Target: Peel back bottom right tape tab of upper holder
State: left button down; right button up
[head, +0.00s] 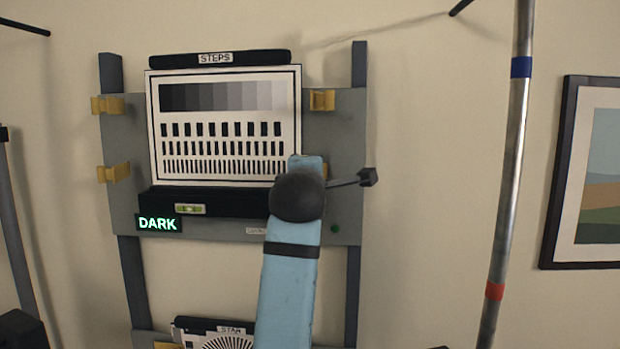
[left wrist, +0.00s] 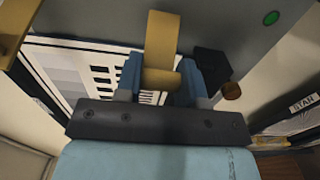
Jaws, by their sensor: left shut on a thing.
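The upper holder is a grey panel (head: 345,130) bearing the STEPS chart (head: 225,120), with a black bar above and a black ledge (head: 240,204) below it. Yellow tape tabs show at the top left (head: 106,105), bottom left (head: 114,173) and top right (head: 321,100). The bottom right tab is mostly behind my light blue left arm in the head view. In the left wrist view this yellow tab (left wrist: 161,45) runs between the blue fingers of my left gripper (left wrist: 160,78), which is shut on it. My right gripper is not in view.
A lit DARK sign (head: 158,223) and a small level (head: 190,209) sit at the ledge. A lower holder with a STAR chart (head: 228,340) is below. A metal pole (head: 507,190) and a framed picture (head: 553,170) are to the right.

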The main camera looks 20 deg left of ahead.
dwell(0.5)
pick_arm(q)
jog(key=c, duration=1)
grip_release()
